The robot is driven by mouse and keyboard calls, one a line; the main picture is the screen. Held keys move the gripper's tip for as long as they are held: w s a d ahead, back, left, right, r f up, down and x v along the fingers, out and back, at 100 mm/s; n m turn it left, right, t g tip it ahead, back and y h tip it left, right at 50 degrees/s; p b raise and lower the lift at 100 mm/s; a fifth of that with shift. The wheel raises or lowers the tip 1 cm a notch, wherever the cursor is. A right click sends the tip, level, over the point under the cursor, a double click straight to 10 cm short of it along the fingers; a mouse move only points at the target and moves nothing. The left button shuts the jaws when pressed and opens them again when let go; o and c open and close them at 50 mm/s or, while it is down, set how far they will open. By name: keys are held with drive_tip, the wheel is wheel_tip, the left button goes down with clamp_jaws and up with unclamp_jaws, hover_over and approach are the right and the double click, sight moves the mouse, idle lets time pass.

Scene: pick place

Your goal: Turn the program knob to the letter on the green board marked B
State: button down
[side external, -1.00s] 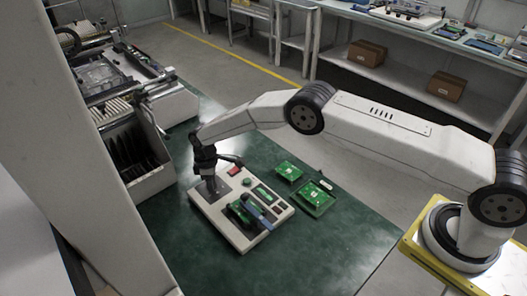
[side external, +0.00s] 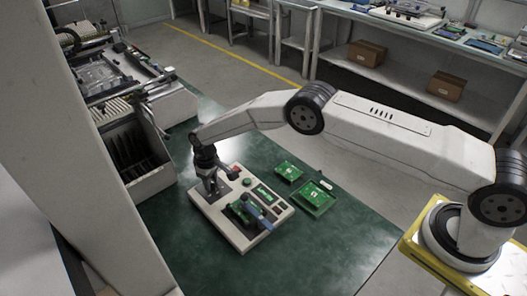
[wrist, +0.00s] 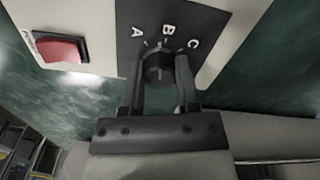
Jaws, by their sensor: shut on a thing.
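The program knob (wrist: 158,64) is dark and round, on a dark plate (wrist: 205,18) with white letters A, B and C. My gripper (wrist: 159,80) is shut on it, one finger on each side. A pale mark at the knob's edge seems to lie near B, but I cannot tell its exact aim. In the side view my gripper (side external: 212,187) stands over the left part of the pale test panel (side external: 244,241). A green board (side external: 243,213) sits in a blue-handled clamp on the panel. Any letter on it is too small to read.
A red button (wrist: 62,48) is beside the dark plate. A green button (side external: 246,182) and a green display (side external: 264,194) are on the panel. Two more green boards lie on the green table, one smaller (side external: 288,171) and one larger (side external: 314,197). The table's front right is clear.

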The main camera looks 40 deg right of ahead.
sight(211, 181)
drive_tip(key=shift+m, duration=1.2)
drive_tip(key=shift+c, duration=1.7)
unclamp_jaws()
drive_tip(key=shift+r, duration=0.1)
drive_tip(key=shift+r, duration=3.8)
